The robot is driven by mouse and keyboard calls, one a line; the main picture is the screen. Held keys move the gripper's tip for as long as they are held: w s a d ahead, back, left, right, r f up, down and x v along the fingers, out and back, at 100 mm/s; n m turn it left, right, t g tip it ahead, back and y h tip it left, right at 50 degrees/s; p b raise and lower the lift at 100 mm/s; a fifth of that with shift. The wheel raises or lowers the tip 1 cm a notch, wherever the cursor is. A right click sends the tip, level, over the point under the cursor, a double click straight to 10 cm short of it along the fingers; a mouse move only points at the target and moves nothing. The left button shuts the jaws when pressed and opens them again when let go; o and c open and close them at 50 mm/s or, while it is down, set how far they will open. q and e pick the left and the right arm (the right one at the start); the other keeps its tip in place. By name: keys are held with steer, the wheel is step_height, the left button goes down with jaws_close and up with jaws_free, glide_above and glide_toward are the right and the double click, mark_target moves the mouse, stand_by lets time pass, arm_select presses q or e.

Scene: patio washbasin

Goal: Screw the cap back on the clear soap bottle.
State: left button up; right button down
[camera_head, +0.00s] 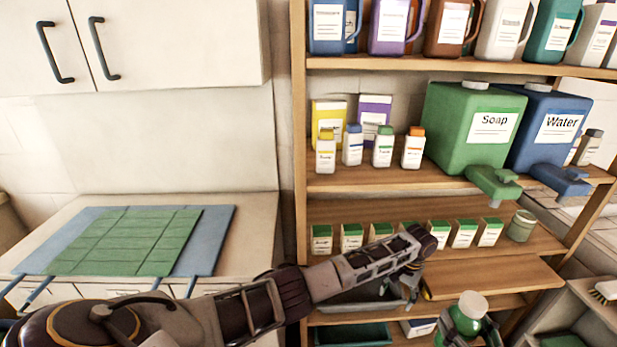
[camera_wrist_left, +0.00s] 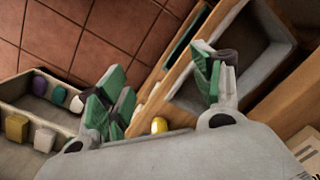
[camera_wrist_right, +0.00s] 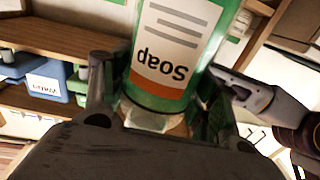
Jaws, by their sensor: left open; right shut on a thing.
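The clear soap bottle (camera_wrist_right: 170,60) holds green liquid and has a white and orange "Soap" label. In the right wrist view my right gripper (camera_wrist_right: 158,78) is shut around its sides, and the label is upside down. In the head view the bottle (camera_head: 461,320) is at the bottom right. A pale round top (camera_head: 473,304) shows on it; I cannot tell whether this is a cap or the bare neck. My left gripper (camera_wrist_left: 160,80) is open and empty in the left wrist view. In the head view it (camera_head: 408,272) is left of the bottle, partly hidden by its arm. No loose cap can be made out.
Large green Soap (camera_head: 470,150) and blue Water (camera_head: 548,135) dispensers stand on the shelf above. Several small green-topped boxes (camera_head: 351,236) line the lower shelf. A grey bin (camera_head: 352,308) lies below my left arm. A brush (camera_head: 605,291) is at far right.

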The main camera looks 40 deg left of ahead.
arm_select(q)
steer(key=s+a+f+n+g+y, duration=0.1)
steer(key=s+a+f+g+y, duration=0.1)
steer(key=s+a+f, duration=0.85)
steer(key=s+a+f+n+g+y, duration=0.2)
steer(key=s+a+f, duration=0.4)
steer(key=s+f, duration=0.85)
steer(key=s+a+f+m+t+h, duration=0.2)
steer(key=s+a+f+t, duration=0.1)
steer(key=s+f, duration=0.9)
steer(key=s+a+f+m+t+h, duration=0.2)
steer(key=s+f, duration=1)
steer(key=s, duration=0.6)
steer(key=shift+a+m+t, duration=0.5)
steer(key=shift+m+t, duration=0.1)
steer(key=shift+t, duration=0.1)
steer(key=shift+s, duration=0.1)
